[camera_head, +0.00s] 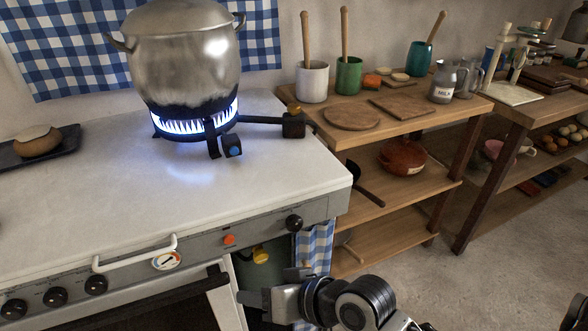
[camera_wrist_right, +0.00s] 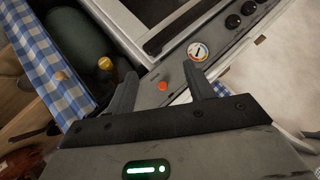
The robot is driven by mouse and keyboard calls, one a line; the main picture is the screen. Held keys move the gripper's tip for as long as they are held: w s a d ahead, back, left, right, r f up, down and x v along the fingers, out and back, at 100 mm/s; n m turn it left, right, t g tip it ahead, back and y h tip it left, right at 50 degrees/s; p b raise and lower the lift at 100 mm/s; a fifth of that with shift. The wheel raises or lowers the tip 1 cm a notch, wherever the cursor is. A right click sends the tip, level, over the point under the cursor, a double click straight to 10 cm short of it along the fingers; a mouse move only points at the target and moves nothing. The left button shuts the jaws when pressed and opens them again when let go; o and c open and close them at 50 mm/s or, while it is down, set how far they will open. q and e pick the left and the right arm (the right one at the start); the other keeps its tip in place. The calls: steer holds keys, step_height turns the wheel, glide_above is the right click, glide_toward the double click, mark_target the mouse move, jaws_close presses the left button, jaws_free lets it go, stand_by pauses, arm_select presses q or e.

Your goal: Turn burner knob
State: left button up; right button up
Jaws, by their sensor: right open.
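The stove (camera_head: 120,200) has a grey front panel with black knobs: several at the left end, such as one knob (camera_head: 56,296), and a single knob (camera_head: 294,223) at the right end. A red-orange button (camera_head: 229,239) and a round gauge (camera_head: 166,260) sit between them. On top, a burner with a blue-marked knob (camera_head: 232,146) burns with blue flame under a large metal pot (camera_head: 190,55). My right gripper (camera_head: 262,286) is open and empty, low in front of the panel's right end. In the right wrist view, the button (camera_wrist_right: 162,86) shows between its spread fingers. My left gripper is not in view.
A white handle (camera_head: 135,254) sticks out from the stove front. A green gas bottle (camera_wrist_right: 75,42) and a checked curtain (camera_wrist_right: 35,50) are beside the stove. Wooden shelves (camera_head: 400,125) with cups and boards stand at right. The floor (camera_head: 480,265) there is clear.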

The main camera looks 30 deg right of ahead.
steer(key=w+d+r+m+t+h, duration=0.1)
steer(key=w+d+r+m+t, duration=0.2)
steer(key=w+r+m+t, duration=1.15)
steer(key=m+g+h, duration=0.8)
steer(key=m+h, duration=0.7)
steer(key=m, duration=1.1)
glide_toward(293, 112)
steer(key=v, duration=0.2)
steer(key=r+v, duration=0.1)
steer(key=v, duration=0.1)
steer(key=shift+a, duration=0.25)
steer(key=shift+w+d+f+m+g, duration=0.2)
steer(key=shift+m+g, duration=0.15)
steer(key=b+x, duration=0.1)
steer(key=x, duration=1.4)
steer(key=shift+w+d+b, duration=0.15)
steer(key=shift+d+b, duration=0.05)
steer(key=shift+b, duration=0.2)
steer(key=c, duration=1)
